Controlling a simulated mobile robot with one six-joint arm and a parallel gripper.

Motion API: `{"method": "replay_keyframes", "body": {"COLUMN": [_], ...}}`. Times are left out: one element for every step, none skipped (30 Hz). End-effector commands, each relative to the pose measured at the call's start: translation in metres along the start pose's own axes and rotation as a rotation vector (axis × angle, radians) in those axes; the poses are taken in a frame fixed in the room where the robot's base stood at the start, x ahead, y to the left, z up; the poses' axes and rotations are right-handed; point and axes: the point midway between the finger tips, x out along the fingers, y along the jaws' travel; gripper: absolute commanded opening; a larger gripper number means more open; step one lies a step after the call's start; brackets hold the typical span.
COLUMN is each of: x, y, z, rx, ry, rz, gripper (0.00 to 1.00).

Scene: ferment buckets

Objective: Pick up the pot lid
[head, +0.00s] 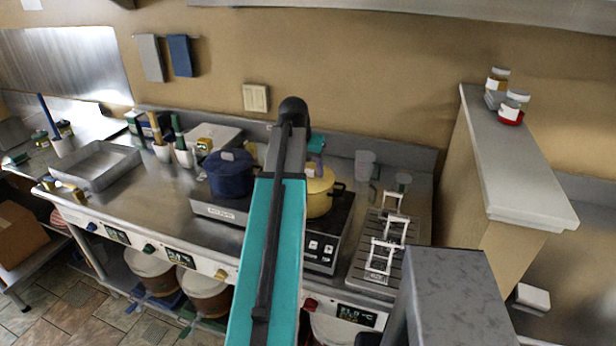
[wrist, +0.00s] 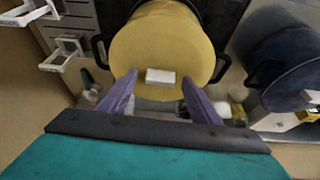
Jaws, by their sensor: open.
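The yellow pot (head: 318,203) stands on the black hob, partly hidden behind my arm in the head view. In the wrist view its round yellow lid (wrist: 165,45) fills the upper middle, with a white block-shaped knob (wrist: 161,76). My gripper (wrist: 159,78) is open, with its purple fingertips on either side of the knob in that view; I see no contact. How far the tips are above the lid is unclear.
A blue lidded pot (head: 230,174) stands left of the yellow pot and also shows at right in the wrist view (wrist: 285,65). White racks (head: 385,258) stand on a slatted board at right. Clear cups (head: 365,164) stand behind.

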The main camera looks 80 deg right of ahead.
Motion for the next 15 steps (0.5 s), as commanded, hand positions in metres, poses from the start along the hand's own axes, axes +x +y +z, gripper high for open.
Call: {"method": "replay_keyframes", "body": {"x": [0.0002, 0.0003, 0.0002, 0.0002, 0.0002, 0.0001, 0.0001, 0.0000, 0.0000, 0.0000, 0.0000, -0.0001, -0.0001, -0.0001, -0.0001], "y": [0.0001, 0.0000, 0.0001, 0.0000, 0.0000, 0.0000, 0.0000, 0.0000, 0.0000, 0.0000, 0.0000, 0.0000, 0.0000, 0.0000, 0.0000], "z": [0.0000, 0.0000, 0.0000, 0.0000, 0.0000, 0.0000, 0.0000, 0.0000, 0.0000, 0.0001, 0.0001, 0.0001, 0.0000, 0.0001, 0.0001], "rx": [0.000, 0.000, 0.000, 0.000, 0.000, 0.000, 0.000, 0.000, 0.000, 0.000, 0.000, 0.000, 0.000, 0.000, 0.000], "ry": [0.000, 0.000, 0.000, 0.000, 0.000, 0.000, 0.000, 0.000, 0.000, 0.000, 0.000, 0.000, 0.000, 0.000, 0.000], "rz": [0.000, 0.000, 0.000, 0.000, 0.000, 0.000, 0.000, 0.000, 0.000, 0.000, 0.000, 0.000, 0.000, 0.000, 0.000], "gripper": [0.58, 0.58, 0.58, 0.58, 0.58, 0.58, 0.58, 0.58, 0.58, 0.58, 0.58, 0.58, 0.58, 0.58, 0.58]}}
